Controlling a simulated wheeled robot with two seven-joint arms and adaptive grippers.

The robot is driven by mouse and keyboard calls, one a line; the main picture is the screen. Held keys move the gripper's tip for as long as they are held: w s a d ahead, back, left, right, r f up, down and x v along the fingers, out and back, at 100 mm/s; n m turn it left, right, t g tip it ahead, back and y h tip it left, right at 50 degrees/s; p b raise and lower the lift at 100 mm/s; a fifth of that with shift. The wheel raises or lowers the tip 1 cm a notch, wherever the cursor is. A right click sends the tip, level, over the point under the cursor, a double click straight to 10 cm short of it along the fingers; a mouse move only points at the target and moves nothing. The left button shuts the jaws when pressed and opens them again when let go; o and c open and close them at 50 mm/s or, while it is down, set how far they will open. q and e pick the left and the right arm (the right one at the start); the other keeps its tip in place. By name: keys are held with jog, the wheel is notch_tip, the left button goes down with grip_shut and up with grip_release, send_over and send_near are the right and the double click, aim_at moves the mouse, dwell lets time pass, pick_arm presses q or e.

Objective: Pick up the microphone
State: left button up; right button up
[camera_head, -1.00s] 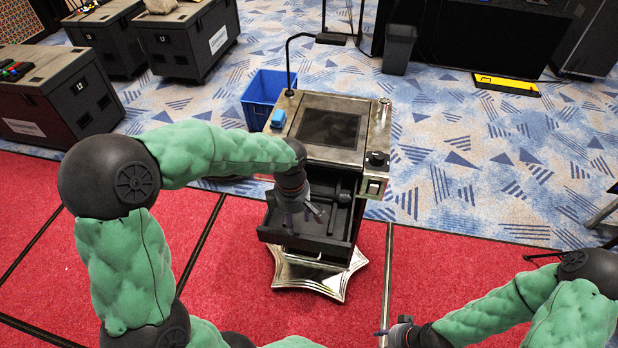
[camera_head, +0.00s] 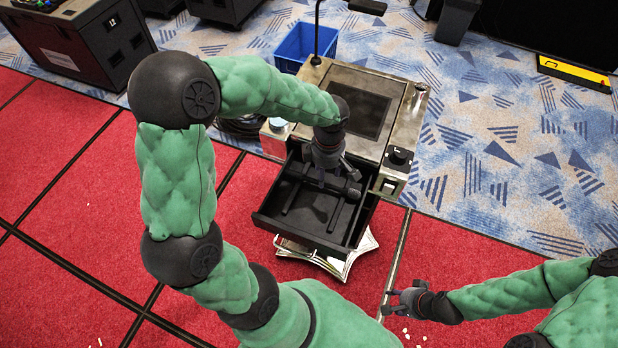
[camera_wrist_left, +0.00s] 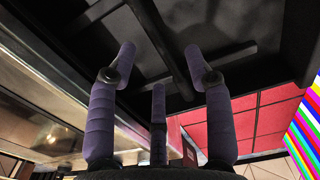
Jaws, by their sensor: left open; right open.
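A dark rod-like thing with a thicker end, which looks like the microphone (camera_head: 350,190), lies in the open black drawer (camera_head: 277,220) of the metal console. It is black on black, so its outline is hard to make out. My left gripper (camera_head: 327,168) is over the drawer, pointing down, open and empty. In the left wrist view, my left gripper's purple fingers (camera_wrist_left: 160,62) stand apart, with a dark rod (camera_wrist_left: 163,42) beyond and between them. I cannot tell if that rod is the microphone. My right gripper (camera_head: 390,302) is open and empty, low at the right, away from the drawer.
The console top (camera_head: 400,115) has a dark screen and a thin upright stand behind it. A blue bin (camera_head: 310,45) stands behind the console. Black cases (camera_head: 90,40) are at the back left. Open red carpet (camera_head: 60,170) lies to the left.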

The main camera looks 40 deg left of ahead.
pick_arm(q)
jog(key=shift+w+f+b, duration=0.2)
jog(key=shift+f, duration=1.25)
jog(key=shift+w+f+b, duration=0.15)
jog(key=shift+f+b, duration=0.05)
jog(key=shift+f, duration=1.2)
grip_shut()
